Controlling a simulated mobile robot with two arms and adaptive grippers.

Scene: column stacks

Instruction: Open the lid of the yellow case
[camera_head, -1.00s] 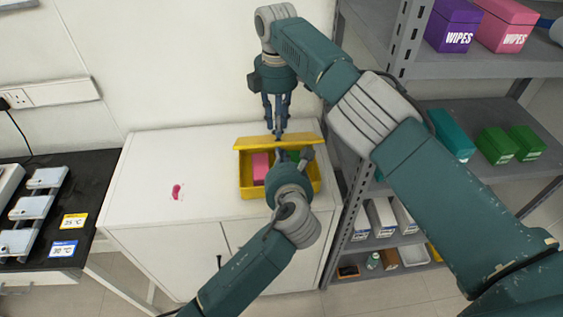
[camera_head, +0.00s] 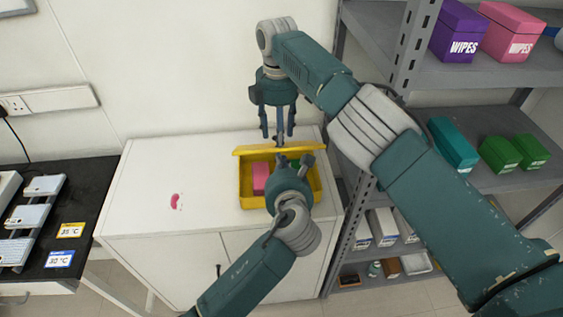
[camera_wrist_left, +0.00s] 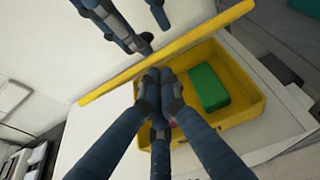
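The yellow case (camera_head: 246,200) stands on the white cabinet with its inside exposed. Its lid (camera_head: 300,152) stands raised along the back edge, seen nearly edge-on; it also shows as a long yellow bar in the left wrist view (camera_wrist_left: 205,32). A pink block (camera_head: 260,178) and a green block (camera_wrist_left: 208,87) lie inside. My left gripper (camera_head: 291,163) is over the case; in the left wrist view its fingertips (camera_wrist_left: 161,78) are together, just in front of the lid, holding nothing visible. My right gripper (camera_head: 278,134) is behind the lid, fingers spread; contact with the lid is unclear.
A grey shelf rack (camera_head: 460,92) with boxes stands close on the right. A black bench (camera_head: 75,215) with devices is at the left.

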